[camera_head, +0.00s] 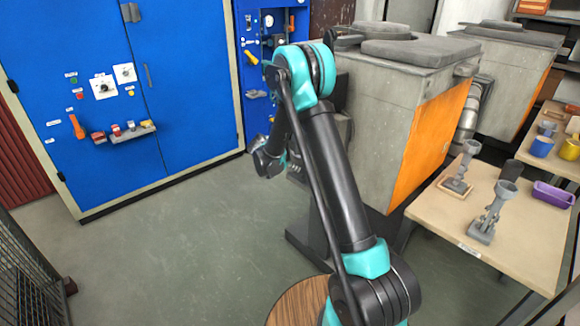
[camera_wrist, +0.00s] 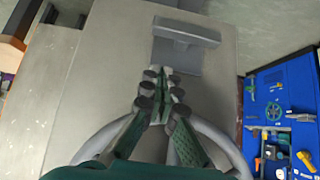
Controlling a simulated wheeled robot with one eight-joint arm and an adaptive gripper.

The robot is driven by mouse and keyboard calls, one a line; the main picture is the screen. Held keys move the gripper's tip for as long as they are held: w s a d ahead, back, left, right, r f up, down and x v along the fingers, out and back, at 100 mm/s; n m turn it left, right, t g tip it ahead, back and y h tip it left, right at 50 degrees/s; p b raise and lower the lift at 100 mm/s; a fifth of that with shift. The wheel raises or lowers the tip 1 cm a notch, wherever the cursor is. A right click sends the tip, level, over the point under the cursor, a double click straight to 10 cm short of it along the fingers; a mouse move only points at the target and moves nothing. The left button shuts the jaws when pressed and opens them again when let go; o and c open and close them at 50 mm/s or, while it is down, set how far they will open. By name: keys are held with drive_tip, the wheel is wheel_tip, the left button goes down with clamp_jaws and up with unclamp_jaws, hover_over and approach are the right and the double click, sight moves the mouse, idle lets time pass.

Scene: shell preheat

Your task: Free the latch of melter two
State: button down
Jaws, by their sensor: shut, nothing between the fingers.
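A grey melter (camera_head: 385,120) with an orange side panel and a dark lid stands just behind my arm. A second grey melter (camera_head: 505,75) stands behind it to the right. I see no label telling which is melter two. In the wrist view a grey T-shaped handle (camera_wrist: 186,30), which looks like a latch, sits on a flat grey face (camera_wrist: 108,70). My gripper (camera_wrist: 160,72) is shut and empty, its fingertips just below the handle in the picture. I cannot tell whether they touch it. In the head view the fingers are hidden behind my arm.
A blue cabinet (camera_head: 120,170) with switches stands left, and a blue tool panel (camera_head: 250,60) beside it.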

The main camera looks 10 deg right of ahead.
sight(298, 177)
drive_tip(key=shift+w+d+f, duration=0.2)
drive_tip(key=shift+d+f, duration=0.1)
drive_tip(key=shift+f, duration=0.75)
drive_tip(key=shift+w+d+f, duration=0.25)
drive_tip(key=shift+f, duration=0.75)
drive_tip(key=shift+w+d+f, duration=0.2)
drive_tip(key=shift+d+f, duration=0.1)
drive_tip(key=shift+f, duration=0.75)
